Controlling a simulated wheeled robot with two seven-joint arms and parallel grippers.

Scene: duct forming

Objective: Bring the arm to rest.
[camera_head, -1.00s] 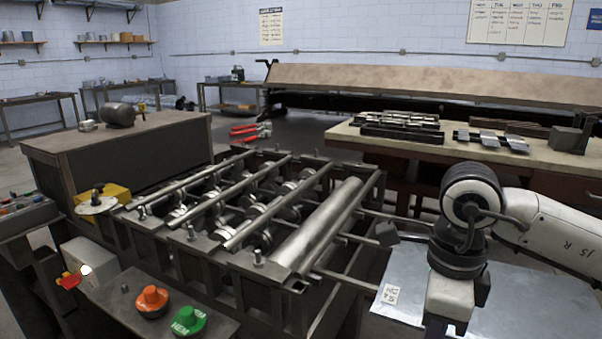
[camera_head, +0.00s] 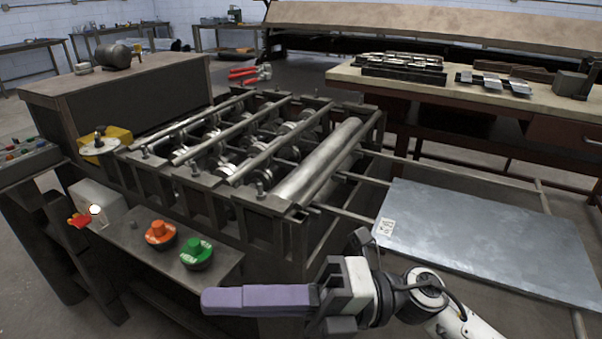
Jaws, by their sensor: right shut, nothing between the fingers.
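My right gripper (camera_head: 212,300) is at the bottom of the head view, coming in from the lower right. Its purple fingers lie together, point left and hold nothing. It is in front of the roll-forming machine (camera_head: 262,150), below the green button (camera_head: 197,250) and the orange button (camera_head: 160,232) in the picture. My left gripper is not in view.
A flat metal sheet (camera_head: 490,240) with a small label lies on rails to the right of the machine. A workbench (camera_head: 440,84) with metal parts stands behind it. A control box (camera_head: 97,207) with a red switch sits at the left.

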